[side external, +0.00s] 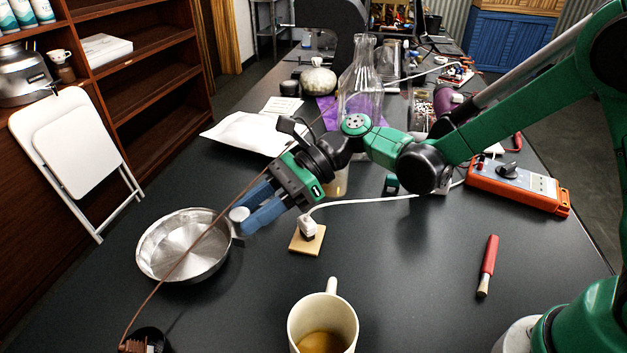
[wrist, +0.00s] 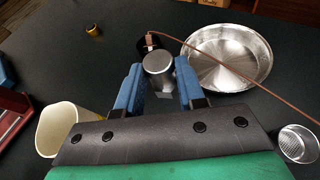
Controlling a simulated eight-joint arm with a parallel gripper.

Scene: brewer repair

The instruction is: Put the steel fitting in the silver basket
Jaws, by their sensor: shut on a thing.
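The steel fitting (wrist: 158,62) is a grey cylinder with a rounded top, gripped between my blue fingers. Its pale end also shows in the side view (side external: 238,214). My gripper (side external: 253,212) is shut on it; the wrist view shows a finger on each side (wrist: 158,85). The silver basket (side external: 152,264) is a wide, open, shallow metal bowl on the dark table. In the side view the fitting is just right of its rim; in the wrist view the basket (wrist: 238,58) lies to the right of the fitting. The basket looks empty, with a brown cable crossing over it.
The brown cable (side external: 160,285) runs to a dark round holder at the lower left. A cream mug (side external: 322,322) with brown liquid stands in front. A white plug rests on a wooden square (side external: 307,241). A red-handled brush (side external: 488,262) and an orange meter (side external: 517,185) lie right.

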